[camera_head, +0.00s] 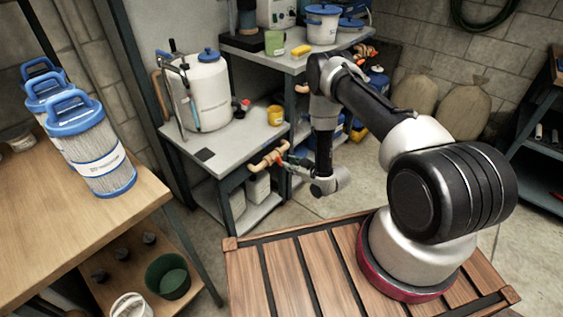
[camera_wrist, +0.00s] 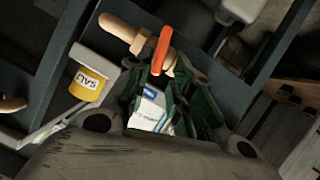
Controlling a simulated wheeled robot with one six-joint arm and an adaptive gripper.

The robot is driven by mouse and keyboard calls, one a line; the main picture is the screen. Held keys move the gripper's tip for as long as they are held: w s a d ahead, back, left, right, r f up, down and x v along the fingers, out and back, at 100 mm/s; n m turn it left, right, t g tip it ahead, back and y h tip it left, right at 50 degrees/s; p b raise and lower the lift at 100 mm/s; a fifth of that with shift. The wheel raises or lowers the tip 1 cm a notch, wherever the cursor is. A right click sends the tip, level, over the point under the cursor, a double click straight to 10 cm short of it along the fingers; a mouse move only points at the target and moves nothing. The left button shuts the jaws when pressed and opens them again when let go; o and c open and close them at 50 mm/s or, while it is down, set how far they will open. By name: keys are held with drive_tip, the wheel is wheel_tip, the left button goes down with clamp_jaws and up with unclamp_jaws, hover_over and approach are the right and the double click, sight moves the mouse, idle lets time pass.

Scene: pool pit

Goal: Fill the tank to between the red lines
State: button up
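The white tank (camera_head: 208,95) with a blue cap stands upright on the grey bench. Its level and any red lines cannot be made out. A tan pipe (camera_head: 262,160) with a red valve handle sticks out at the bench's front edge. In the wrist view the orange-red handle (camera_wrist: 161,50) stands out from the tan pipe (camera_wrist: 122,32). My gripper (camera_head: 291,160) is close to this valve, its dark green fingers apart. In the wrist view my gripper (camera_wrist: 160,82) points towards the handle, which shows just beyond and between the fingers. Contact cannot be told.
A yellow cup (camera_head: 275,115) stands on the bench near the pipe; its label shows in the wrist view (camera_wrist: 88,85). A small red-topped item (camera_head: 243,106) stands beside the tank. Blue-capped filter cartridges (camera_head: 95,155) stand on the wooden table (camera_head: 40,235). A higher shelf (camera_head: 290,60) stands behind.

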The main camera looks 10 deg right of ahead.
sight(281, 160)
drive_tip(key=x, duration=0.6)
drive_tip(key=shift+w+a+f, duration=0.15)
drive_tip(key=shift+w+f, duration=0.05)
drive_tip(key=shift+w, duration=0.1)
